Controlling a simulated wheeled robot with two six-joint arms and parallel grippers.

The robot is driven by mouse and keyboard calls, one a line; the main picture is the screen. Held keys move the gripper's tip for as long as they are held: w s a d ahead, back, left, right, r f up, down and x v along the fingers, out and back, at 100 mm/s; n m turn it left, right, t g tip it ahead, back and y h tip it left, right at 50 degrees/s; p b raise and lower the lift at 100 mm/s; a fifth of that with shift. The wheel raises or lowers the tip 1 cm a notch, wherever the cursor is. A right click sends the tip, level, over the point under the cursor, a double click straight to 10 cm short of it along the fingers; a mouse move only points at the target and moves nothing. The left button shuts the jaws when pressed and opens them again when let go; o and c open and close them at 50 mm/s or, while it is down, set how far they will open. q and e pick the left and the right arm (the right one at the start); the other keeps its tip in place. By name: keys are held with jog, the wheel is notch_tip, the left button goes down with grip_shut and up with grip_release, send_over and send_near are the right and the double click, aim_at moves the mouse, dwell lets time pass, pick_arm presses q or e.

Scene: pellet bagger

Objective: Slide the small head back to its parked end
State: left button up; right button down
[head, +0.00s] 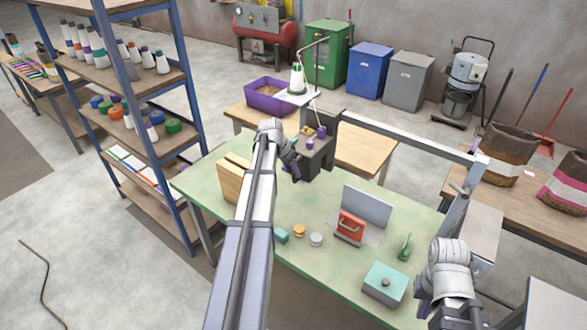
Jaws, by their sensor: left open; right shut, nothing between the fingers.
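A small dark grey head (312,158) with purple knobs stands at the back of the green table (300,207), by a dark upright. A pale grey rail (408,137) runs from near that upright to a frame post at the right. My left gripper (293,172) is at the head's left side; whether they touch is unclear. It looks open, with its wrist hiding part of the view there. My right gripper (423,307) is low at the right, shut and empty, beside the teal box and away from the head.
A white thread cone (298,78) stands on a raised plate above the head. A blue-framed shelf (185,120) stands left.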

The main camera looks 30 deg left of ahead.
pick_arm(q)
jog(key=p+v, duration=0.3)
jog(key=v, duration=0.2)
jog(key=shift+r+p, duration=0.1)
jog(key=shift+p, duration=0.3)
jog(key=shift+s, duration=0.1)
